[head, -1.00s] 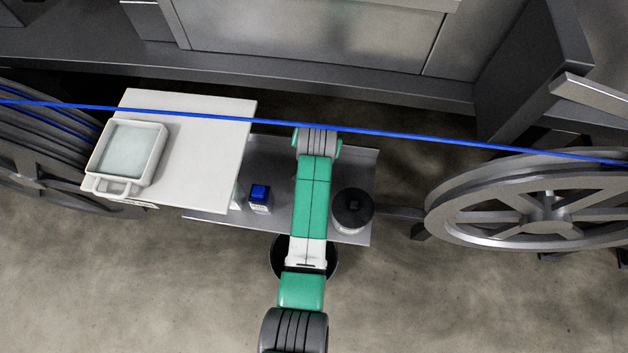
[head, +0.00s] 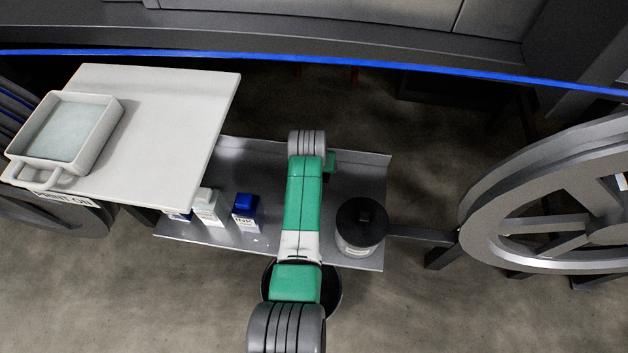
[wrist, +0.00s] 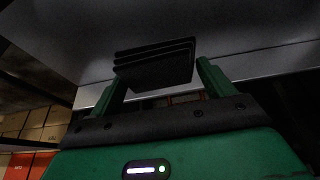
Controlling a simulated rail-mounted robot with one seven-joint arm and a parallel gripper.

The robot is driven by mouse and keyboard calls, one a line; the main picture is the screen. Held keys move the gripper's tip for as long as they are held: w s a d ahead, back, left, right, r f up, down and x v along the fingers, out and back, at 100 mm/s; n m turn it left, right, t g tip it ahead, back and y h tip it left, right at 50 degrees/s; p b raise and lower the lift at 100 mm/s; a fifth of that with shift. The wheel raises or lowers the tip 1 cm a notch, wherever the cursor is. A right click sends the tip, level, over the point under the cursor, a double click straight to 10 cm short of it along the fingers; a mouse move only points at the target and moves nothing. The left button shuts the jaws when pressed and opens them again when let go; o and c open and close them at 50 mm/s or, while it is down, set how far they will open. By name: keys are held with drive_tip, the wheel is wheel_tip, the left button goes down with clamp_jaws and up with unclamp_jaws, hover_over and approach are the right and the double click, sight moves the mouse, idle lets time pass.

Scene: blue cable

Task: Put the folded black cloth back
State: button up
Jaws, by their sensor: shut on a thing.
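The folded black cloth (wrist: 155,66) shows in the wrist view as a stack of several dark layers. It sits between the two green fingers of my gripper (wrist: 160,82), which is shut on it. A smooth grey surface (wrist: 240,30) with a pale edge lies beyond the cloth. I cannot tell whether the cloth touches it.
The metal shelf (head: 345,175) holds a black-lidded jar (head: 361,225) right of my arm and blue- and white-capped bottles (head: 245,212) to its left. A white board (head: 185,120) carries a handled tray (head: 108,128). A blue cable (head: 400,66) spans behind; a large reel (head: 500,215) stands right.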

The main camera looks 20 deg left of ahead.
wheel_tip(320, 180, down, 5)
drive_tip(key=b, duration=0.2)
drive_tip(key=shift+f+b, duration=0.1)
drive_tip(key=shift+b, duration=0.2)
drive_tip(key=shift+w, duration=0.1)
drive_tip(key=o, duration=0.8)
drive_tip(key=shift+r, duration=0.25)
drive_tip(key=p+v, duration=0.7)
drive_tip(key=v, duration=0.4)
drive_tip(key=shift+s+r+p, duration=0.25)
drive_tip(key=shift+r+p, duration=0.1)
drive_tip(key=shift+p, duration=0.05)
